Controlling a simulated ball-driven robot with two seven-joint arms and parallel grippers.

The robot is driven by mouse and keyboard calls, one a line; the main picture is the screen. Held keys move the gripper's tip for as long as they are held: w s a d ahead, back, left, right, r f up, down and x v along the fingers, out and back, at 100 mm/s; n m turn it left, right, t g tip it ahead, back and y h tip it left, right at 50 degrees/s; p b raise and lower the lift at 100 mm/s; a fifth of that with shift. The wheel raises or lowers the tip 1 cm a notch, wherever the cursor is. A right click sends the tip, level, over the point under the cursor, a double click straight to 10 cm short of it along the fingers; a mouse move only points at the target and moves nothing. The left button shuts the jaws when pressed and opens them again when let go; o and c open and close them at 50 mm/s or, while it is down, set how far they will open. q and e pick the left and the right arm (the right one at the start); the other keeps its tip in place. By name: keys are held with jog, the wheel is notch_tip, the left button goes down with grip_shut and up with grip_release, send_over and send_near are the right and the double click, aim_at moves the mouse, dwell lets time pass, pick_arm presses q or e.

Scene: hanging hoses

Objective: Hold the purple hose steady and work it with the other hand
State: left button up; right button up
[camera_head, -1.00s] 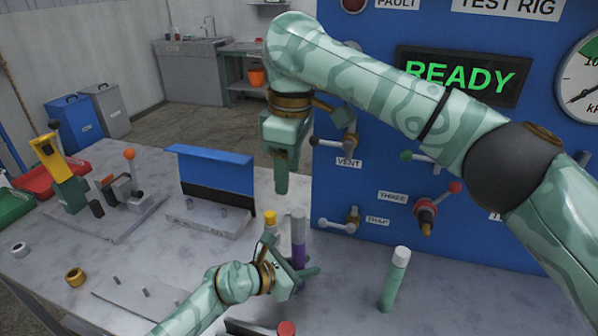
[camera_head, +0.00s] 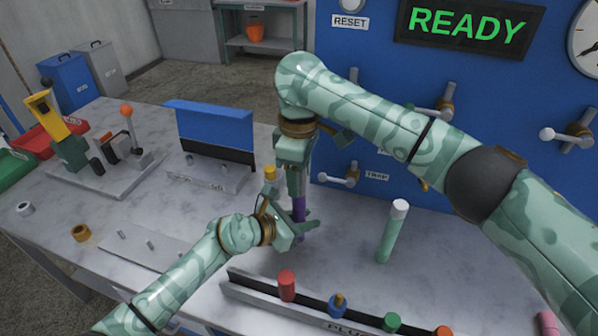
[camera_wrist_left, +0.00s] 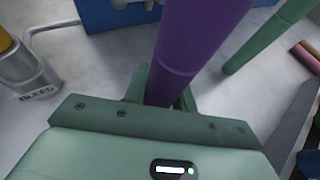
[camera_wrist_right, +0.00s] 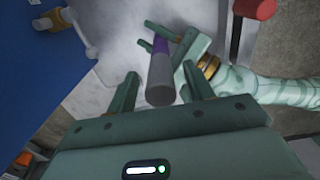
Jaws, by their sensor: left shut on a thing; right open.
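The purple hose (camera_head: 299,207) stands upright on the table, and my left gripper (camera_head: 290,232) is shut on it low down. In the left wrist view the purple hose (camera_wrist_left: 196,45) rises between the left fingers. My right gripper (camera_head: 297,180) is directly above, pointing down around the hose top. In the right wrist view the grey end of the hose (camera_wrist_right: 161,80) lies between the open fingers of the right gripper (camera_wrist_right: 161,82), with clear gaps on both sides. The hose's top is hidden by the right gripper in the head view.
A green hose (camera_head: 391,232) with a white top stands to the right. A rack with coloured plugs (camera_head: 287,285) lies in front. The blue test panel (camera_head: 340,140) rises behind. A yellow-topped bleed fitting (camera_head: 270,174) stands close to the left of the purple hose.

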jog(key=shift+c, duration=0.3)
jog(key=c, duration=1)
jog(key=shift+c, duration=0.2)
jog(key=shift+r, duration=0.8)
jog(key=shift+r, duration=2.45)
jog(key=shift+r, duration=0.1)
jog(key=shift+r, duration=1.4)
